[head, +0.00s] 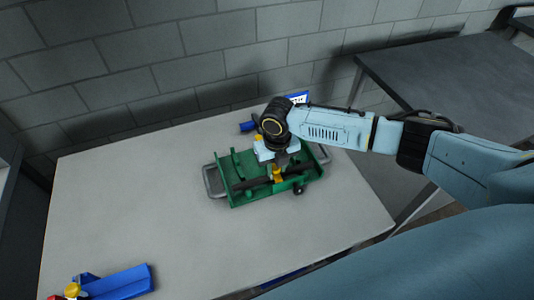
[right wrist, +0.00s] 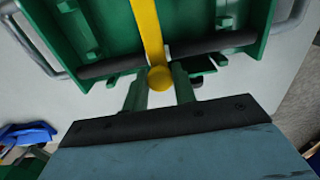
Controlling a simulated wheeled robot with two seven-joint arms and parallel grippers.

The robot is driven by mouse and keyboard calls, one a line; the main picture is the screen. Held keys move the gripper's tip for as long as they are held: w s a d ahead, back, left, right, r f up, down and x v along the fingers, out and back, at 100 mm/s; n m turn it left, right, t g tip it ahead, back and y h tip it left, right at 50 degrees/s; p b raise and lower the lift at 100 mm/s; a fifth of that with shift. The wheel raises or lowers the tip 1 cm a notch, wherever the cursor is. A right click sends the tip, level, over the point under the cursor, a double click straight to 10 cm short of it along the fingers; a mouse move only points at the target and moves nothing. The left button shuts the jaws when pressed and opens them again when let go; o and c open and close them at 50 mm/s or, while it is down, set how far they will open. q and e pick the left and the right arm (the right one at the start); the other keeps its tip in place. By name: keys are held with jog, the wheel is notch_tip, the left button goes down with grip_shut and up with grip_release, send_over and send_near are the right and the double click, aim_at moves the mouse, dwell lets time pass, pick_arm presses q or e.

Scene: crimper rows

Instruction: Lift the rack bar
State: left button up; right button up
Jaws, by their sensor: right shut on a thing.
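A green tray-like fixture (head: 236,166) with grey side handles sits on the table. A dark bar (head: 250,183) runs across it; I take this as the rack bar, and it also shows in the right wrist view (right wrist: 112,65). A yellow lever (right wrist: 148,30) with a round knob crosses over the bar; some yellow shows in the head view (head: 277,174). My right gripper (right wrist: 160,77) reaches down over the fixture, its fingers either side of the yellow knob, and is shut on the lever there. The gripper and wrist hide part of the fixture in the head view. My left gripper is not in view.
The pale table (head: 170,215) has free room to the left and front. A blue device (head: 118,283) stands at the near left corner. Another blue item (head: 298,97) is partly hidden behind my right arm. A grey block wall rises behind; a dark table (head: 440,80) stands at right.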

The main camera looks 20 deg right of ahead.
jog(key=w+r+p, duration=0.4)
jog(key=r, duration=0.4)
dwell(0.9)
jog(key=shift+d+r, duration=0.1)
jog(key=w+r+b, duration=0.3)
jog(key=w+r, duration=0.2)
jog(key=w, duration=0.3)
jog(key=shift+d, duration=0.25)
dwell(0.5)
jog(key=shift+r, duration=0.1)
